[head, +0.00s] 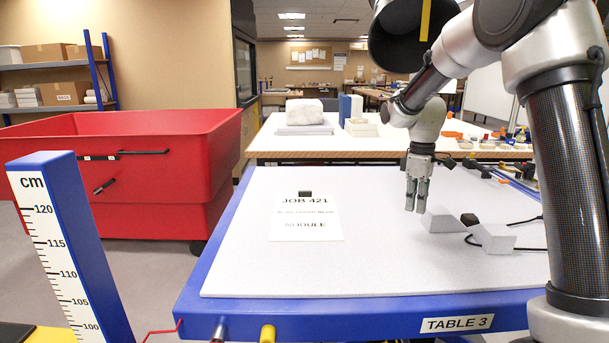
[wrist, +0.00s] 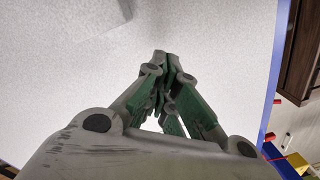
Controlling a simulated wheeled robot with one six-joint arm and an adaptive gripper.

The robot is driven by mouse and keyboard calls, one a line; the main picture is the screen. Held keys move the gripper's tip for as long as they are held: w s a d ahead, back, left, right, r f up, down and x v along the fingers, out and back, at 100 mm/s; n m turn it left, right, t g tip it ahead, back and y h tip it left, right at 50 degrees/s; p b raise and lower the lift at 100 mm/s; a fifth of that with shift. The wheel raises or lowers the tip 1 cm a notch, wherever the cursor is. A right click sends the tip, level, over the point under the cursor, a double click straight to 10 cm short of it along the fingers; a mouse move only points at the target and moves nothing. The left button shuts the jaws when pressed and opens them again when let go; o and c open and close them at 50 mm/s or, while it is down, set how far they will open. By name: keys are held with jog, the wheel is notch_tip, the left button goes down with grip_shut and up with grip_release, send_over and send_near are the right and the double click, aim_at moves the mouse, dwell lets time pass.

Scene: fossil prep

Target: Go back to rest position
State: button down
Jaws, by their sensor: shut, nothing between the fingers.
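My gripper (head: 417,194) points straight down above the white top of Table 3 (head: 370,270), left of a light grey block. Its fingers are together and hold nothing. In the wrist view my gripper (wrist: 170,62) also shows shut, with the pale table surface (wrist: 230,50) beyond it. The arm reaches in from the right side of the head view and bends down to the gripper.
Light grey blocks (head: 440,219) and (head: 497,238) with black cables lie right of my gripper. A "JOB 421" sheet (head: 306,218) lies to the left. A red bin (head: 170,185), a cm post (head: 75,250) and a back table (head: 400,155) stand around. The table's front middle is clear.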

jog(key=s+d+r+m+t, duration=0.1)
jog(key=s+r+m, duration=0.2)
jog(key=s, duration=0.7)
jog(key=s+d+r+m+t, duration=0.2)
jog(key=s+r+m, duration=0.2)
jog(key=s, duration=0.7)
jog(key=s+d+r+m+t, duration=0.2)
jog(key=s+r+m, duration=0.1)
jog(key=s, duration=0.7)
jog(key=shift+s+d+r+m, duration=0.15)
jog(key=shift+m, duration=0.25)
